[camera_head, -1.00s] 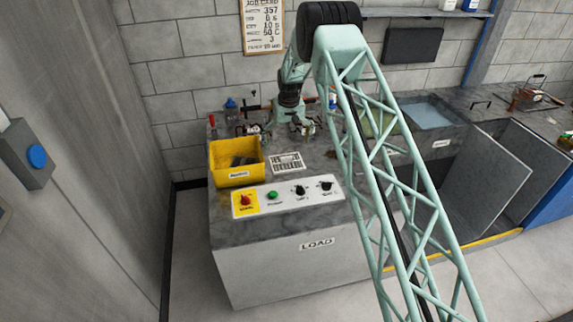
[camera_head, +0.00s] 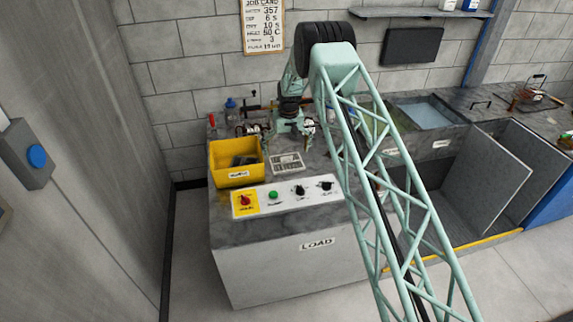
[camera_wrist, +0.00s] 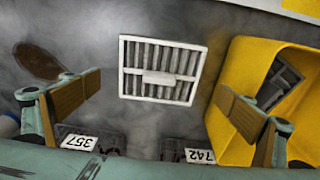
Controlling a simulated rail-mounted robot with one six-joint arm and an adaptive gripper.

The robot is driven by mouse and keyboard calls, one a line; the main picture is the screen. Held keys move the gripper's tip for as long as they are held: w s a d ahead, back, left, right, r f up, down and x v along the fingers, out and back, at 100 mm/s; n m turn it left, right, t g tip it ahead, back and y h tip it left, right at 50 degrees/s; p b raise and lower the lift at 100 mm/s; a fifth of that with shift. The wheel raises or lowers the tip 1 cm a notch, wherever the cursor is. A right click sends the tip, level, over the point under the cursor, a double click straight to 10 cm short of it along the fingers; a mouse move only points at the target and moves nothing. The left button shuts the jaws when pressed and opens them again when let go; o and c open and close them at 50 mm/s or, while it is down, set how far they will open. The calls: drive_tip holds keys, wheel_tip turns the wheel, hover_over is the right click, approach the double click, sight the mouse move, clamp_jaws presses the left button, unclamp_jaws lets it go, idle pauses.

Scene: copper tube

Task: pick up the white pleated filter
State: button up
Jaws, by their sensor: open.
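The white pleated filter (camera_head: 287,163) lies flat on the grey bench top, just right of the yellow bin. In the wrist view the filter (camera_wrist: 161,70) has a white frame, a row of pleats and a small pale bar across its middle. My gripper (camera_head: 291,136) is above the bench, behind the filter in the head view. In the wrist view my gripper (camera_wrist: 155,107) is open and empty, its two tan-padded fingers spread wide to either side of the filter, with clear space between.
The yellow bin (camera_wrist: 242,68) with dark parts in it stands close by the right finger. A control panel (camera_head: 287,194) with a red knob and several others lies along the bench front. Two number tags (camera_wrist: 79,141) (camera_wrist: 199,156) lie near my gripper. A sink (camera_head: 428,115) is farther right.

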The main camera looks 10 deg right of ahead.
sight(287, 157)
drive_tip(key=shift+f, duration=0.1)
drive_tip(key=shift+w+f, duration=0.25)
drive_tip(key=shift+f, duration=1)
drive_tip(key=shift+w+f, duration=0.2)
drive_tip(key=shift+f, duration=1)
drive_tip(key=shift+c, duration=0.9)
